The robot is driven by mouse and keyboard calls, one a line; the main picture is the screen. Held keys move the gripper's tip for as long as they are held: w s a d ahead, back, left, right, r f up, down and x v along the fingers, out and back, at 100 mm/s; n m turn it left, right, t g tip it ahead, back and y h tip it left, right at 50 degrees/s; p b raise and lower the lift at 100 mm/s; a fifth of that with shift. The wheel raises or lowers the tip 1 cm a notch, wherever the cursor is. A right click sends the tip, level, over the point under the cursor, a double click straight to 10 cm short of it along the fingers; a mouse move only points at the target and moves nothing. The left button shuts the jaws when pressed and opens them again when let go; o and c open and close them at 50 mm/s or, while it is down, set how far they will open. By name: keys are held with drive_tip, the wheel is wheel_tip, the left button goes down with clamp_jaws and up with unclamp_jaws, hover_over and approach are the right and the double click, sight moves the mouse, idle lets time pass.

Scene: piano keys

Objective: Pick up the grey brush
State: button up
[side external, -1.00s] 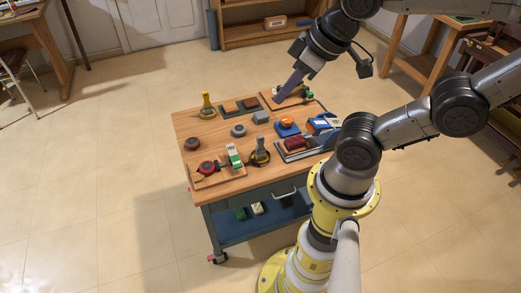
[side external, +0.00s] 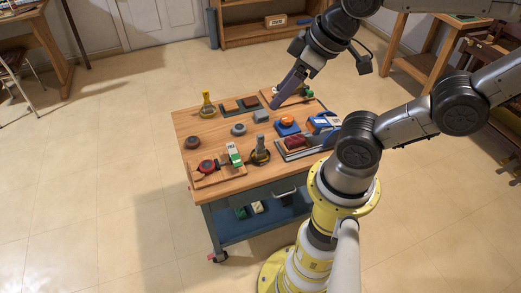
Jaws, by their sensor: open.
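A small grey block-like thing (side external: 261,116) lies on the wooden tabletop, near the back middle. It may be the grey brush, but it is too small to tell. A round grey thing (side external: 239,130) lies to its left and nearer. My gripper (side external: 276,104) points down over the back of the table, just right of and above the grey block. It is open, with nothing visible between its fingers. The gap between its fingers is hard to see from this angle.
The wheeled wooden table (side external: 215,143) holds several items. A yellow-handled tool (side external: 207,103) stands at the back left, and a board (side external: 285,98) lies behind my gripper. A blue-and-orange item (side external: 288,126) and a dark red block (side external: 296,143) lie to the right. A red tape measure (side external: 207,167) is in front.

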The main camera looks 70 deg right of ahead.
drive_tip(key=w+d+n, duration=0.4)
drive_tip(key=w+n, duration=0.4)
drive_tip(key=w, duration=0.4)
drive_tip(key=g, duration=0.6)
hover_over(260, 144)
wheel_tip(260, 144, down, 25)
drive_tip(key=shift+w+d+f, duration=0.3)
drive_tip(key=shift+d+f, duration=0.05)
drive_tip(key=shift+d, duration=0.15)
wheel_tip(260, 144, down, 8)
drive_tip(key=shift+f, duration=0.1)
drive_tip(key=shift+s+f, duration=0.15)
drive_tip(key=shift+f, duration=2.45)
